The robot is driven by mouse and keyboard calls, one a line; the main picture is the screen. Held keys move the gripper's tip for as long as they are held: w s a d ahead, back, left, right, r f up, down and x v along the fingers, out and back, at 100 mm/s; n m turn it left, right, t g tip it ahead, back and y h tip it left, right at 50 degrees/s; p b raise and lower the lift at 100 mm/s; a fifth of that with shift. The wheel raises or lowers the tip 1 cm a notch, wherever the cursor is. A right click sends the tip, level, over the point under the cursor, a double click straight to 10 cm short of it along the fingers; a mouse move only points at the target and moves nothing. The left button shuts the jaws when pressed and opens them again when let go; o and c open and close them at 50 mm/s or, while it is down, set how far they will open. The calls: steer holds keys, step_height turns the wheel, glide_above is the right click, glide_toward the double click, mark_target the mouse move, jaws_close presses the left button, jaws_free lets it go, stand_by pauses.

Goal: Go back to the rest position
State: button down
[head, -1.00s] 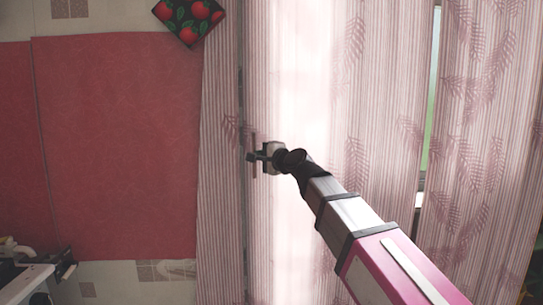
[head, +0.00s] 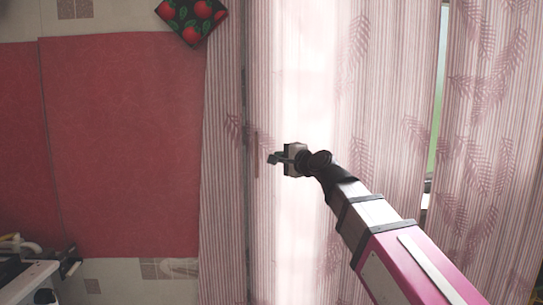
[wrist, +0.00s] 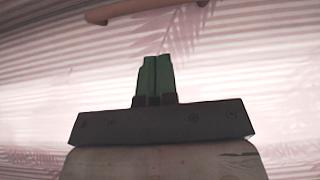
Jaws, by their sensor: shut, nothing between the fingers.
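My gripper (head: 272,158) is at the end of my outstretched arm in the head view, in front of a pale pink striped curtain (head: 380,100). In the wrist view my gripper (wrist: 155,62) shows its two green fingers side by side and touching, with nothing between them. The curtain fills the background there. A wooden handle-like bar (wrist: 145,10) crosses the top of the wrist view, beyond the fingertips and apart from them. It also shows as a thin upright bar in the head view (head: 256,155), just left of my gripper.
A red panel (head: 125,150) covers the wall at the left. A dark cloth with red fruit (head: 190,20) hangs at the top. White counter equipment (head: 30,275) stands at the lower left. A narrow greenish gap (head: 437,120) shows between curtains at the right.

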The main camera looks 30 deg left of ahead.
steer(key=v, duration=0.7)
steer(key=w+d+f+n+h, duration=0.1)
steer(key=w+d+f+h, duration=0.2)
steer(key=w+d+f, duration=0.6)
steer(key=w+d+f+n+h, duration=0.1)
steer(key=w+d+f+h, duration=0.15)
steer(key=d+f, duration=0.65)
steer(key=w+d+f+h, duration=0.4)
steer(key=w+d+f, duration=0.1)
steer(key=f, duration=0.9)
steer(key=s+d+f+n+g+h, duration=0.1)
steer(key=s+d+f+g+h, duration=0.2)
steer(key=d+f, duration=0.9)
steer(key=s+d+f+n+g+h, duration=0.1)
steer(key=s+d+f+g+h, duration=0.2)
steer(key=d+f, duration=0.9)
steer(key=d+h, duration=0.1)
steer(key=d, duration=0.6)
steer(key=shift+s+d+f, duration=0.2)
steer(key=shift+s+f, duration=0.2)
